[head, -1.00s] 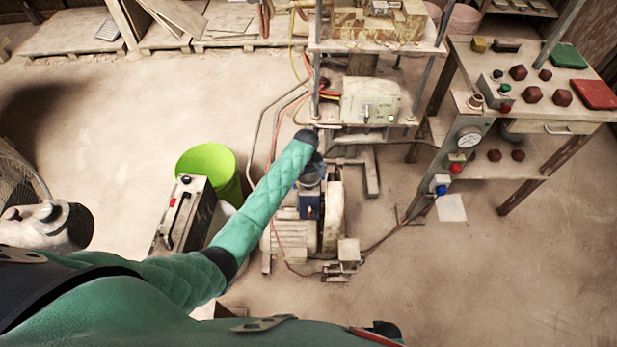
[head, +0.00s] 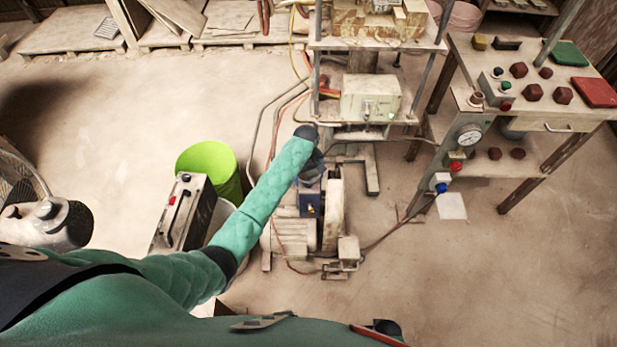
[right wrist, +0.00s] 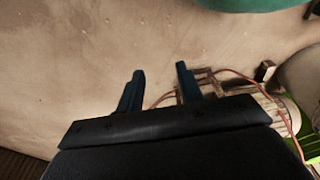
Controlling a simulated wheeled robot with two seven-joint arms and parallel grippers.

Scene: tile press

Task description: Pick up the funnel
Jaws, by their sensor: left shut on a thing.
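I cannot make out a funnel for certain in either view. My left arm reaches to the middle of the head view. My left gripper (head: 312,168) is below its dark end joint, above the machine with a motor, and mostly hidden by the arm. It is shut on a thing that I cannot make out. My right gripper (right wrist: 160,84) shows in the right wrist view, open, with its two dark fingers apart and nothing between them.
A bright green bucket (head: 212,162) and a grey metal case (head: 183,215) stand left of my arm. The motor unit (head: 297,236) is below it. A press frame (head: 370,100) stands behind. A control table (head: 545,110) is at right. Open floor lies at left and lower right.

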